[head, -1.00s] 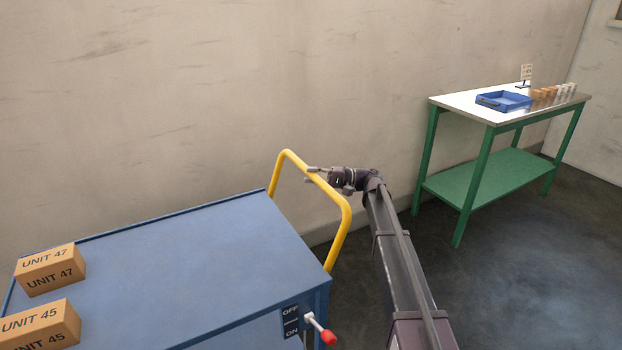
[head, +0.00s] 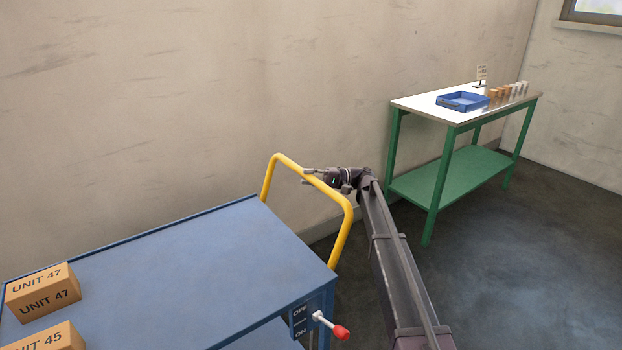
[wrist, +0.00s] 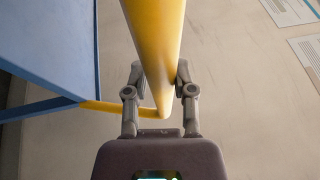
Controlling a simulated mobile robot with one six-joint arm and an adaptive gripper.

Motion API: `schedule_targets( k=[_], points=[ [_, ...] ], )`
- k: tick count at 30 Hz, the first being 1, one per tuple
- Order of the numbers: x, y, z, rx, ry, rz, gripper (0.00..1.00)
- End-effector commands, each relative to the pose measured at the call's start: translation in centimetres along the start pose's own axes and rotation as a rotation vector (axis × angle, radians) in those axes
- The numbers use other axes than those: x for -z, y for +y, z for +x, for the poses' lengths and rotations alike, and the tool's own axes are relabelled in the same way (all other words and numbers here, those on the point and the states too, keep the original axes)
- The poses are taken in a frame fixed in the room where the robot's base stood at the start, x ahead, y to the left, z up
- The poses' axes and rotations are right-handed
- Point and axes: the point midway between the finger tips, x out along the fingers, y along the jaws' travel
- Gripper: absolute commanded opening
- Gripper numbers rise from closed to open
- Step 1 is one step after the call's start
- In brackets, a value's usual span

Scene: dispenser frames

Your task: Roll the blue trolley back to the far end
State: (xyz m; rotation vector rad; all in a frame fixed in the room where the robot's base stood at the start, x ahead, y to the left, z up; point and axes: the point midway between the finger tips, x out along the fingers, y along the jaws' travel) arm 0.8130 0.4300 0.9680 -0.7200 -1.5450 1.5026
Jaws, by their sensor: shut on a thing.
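The blue trolley (head: 190,265) stands at the lower left in the head view, with a yellow push handle (head: 347,228) at its right end. My gripper (head: 308,176) is shut on the top bar of this handle. In the wrist view, the yellow bar (wrist: 155,45) runs between the two fingers of my gripper (wrist: 160,80), and part of the trolley (wrist: 45,50) shows at the left. A red-tipped lever (head: 340,331) sticks out at the trolley's near right corner, beside an OFF/ON plate (head: 300,320).
A green-framed bench (head: 430,205) with a blue tray (head: 462,102) and several small blocks stands at the right. A bare wall runs behind. The floor at right is clear.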

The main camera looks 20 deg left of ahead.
Motion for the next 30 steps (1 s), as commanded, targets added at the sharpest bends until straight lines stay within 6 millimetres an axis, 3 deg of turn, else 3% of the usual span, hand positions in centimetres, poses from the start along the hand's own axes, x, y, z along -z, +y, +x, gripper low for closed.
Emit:
schedule_targets(
  k=[8,9,12,23,30],
  points=[
    [0.4,-0.1,0.1,0.006,0.004,-0.001,0.00],
    [0.4,-0.1,0.2,0.006,0.003,-0.001,0.45],
    [0.4,-0.1,0.5,0.005,-0.001,0.000,0.68],
    [0.3,0.1,0.9,0.002,-0.005,0.001,0.68],
    [0.0,0.7,-1.2,-0.043,0.048,-0.002,0.68]
  ],
)
